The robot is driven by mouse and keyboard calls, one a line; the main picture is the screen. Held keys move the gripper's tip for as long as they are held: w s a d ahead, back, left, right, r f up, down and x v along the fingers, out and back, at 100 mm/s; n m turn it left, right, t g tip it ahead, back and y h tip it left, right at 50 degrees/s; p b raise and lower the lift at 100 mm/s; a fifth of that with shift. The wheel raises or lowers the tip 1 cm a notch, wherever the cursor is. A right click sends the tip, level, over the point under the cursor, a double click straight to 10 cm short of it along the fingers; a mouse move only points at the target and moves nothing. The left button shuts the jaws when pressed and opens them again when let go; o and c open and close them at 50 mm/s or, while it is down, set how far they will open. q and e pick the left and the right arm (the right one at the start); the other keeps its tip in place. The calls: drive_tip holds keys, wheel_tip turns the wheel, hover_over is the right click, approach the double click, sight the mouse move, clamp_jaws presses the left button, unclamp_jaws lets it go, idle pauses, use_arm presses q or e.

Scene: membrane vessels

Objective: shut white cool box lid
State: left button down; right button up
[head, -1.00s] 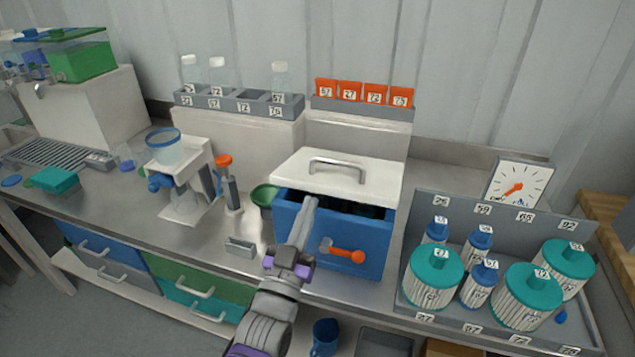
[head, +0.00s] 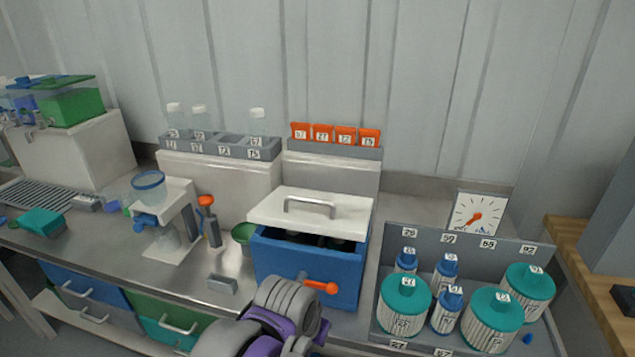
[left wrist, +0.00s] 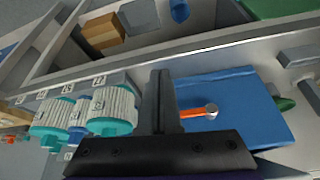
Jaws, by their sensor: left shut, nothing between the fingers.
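The cool box (head: 305,268) is a blue box with an orange front lever (head: 320,287). A dark gap with dark contents shows between the lid and the box's front rim. In the left wrist view the blue box (left wrist: 235,105) and its orange lever (left wrist: 195,112) show beside my left gripper (left wrist: 162,75). That gripper is shut and empty, in front of the box. In the head view my left arm covers the box's lower left corner, and the fingertips are hidden. My right gripper is out of view.
A grey rack (head: 465,238) with teal-lidded jars (head: 404,305) and blue-capped bottles stands right of the box. A white stand with a blue-rimmed funnel (head: 148,188) and a green cup (head: 243,232) are to its left. Behind are bottle and orange-card racks.

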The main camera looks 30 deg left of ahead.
use_arm(q)
drive_tip(key=w+a+r+n+p, duration=0.1)
drive_tip(key=w+a+r+p, duration=0.1)
drive_tip(key=w+r, duration=0.5)
drive_tip(key=w+a+r+p, duration=0.2)
drive_tip(key=w+a+r, duration=0.1)
drive_tip(key=r, duration=0.7)
wheel_tip(320, 180, up, 16)
drive_tip(key=n+p, duration=0.1)
drive_tip(key=p, duration=0.3)
hover_over(309, 199)
drive_tip(key=s, duration=0.1)
drive_tip(key=shift+g+y, duration=0.3)
drive_tip(key=shift+g, duration=0.1)
drive_tip(key=s+x, duration=0.1)
drive_tip(key=x, duration=0.3)
drive_tip(key=b+x, duration=0.1)
drive_tip(key=x, duration=0.3)
drive_tip(key=s+d+f+b+x, duration=0.1)
drive_tip(key=x, duration=0.3)
drive_tip(key=shift+s+f, duration=0.1)
drive_tip(key=shift+s, duration=0.15)
drive_tip(key=shift+s+f, duration=0.35)
drive_tip(key=shift+w+f, duration=0.1)
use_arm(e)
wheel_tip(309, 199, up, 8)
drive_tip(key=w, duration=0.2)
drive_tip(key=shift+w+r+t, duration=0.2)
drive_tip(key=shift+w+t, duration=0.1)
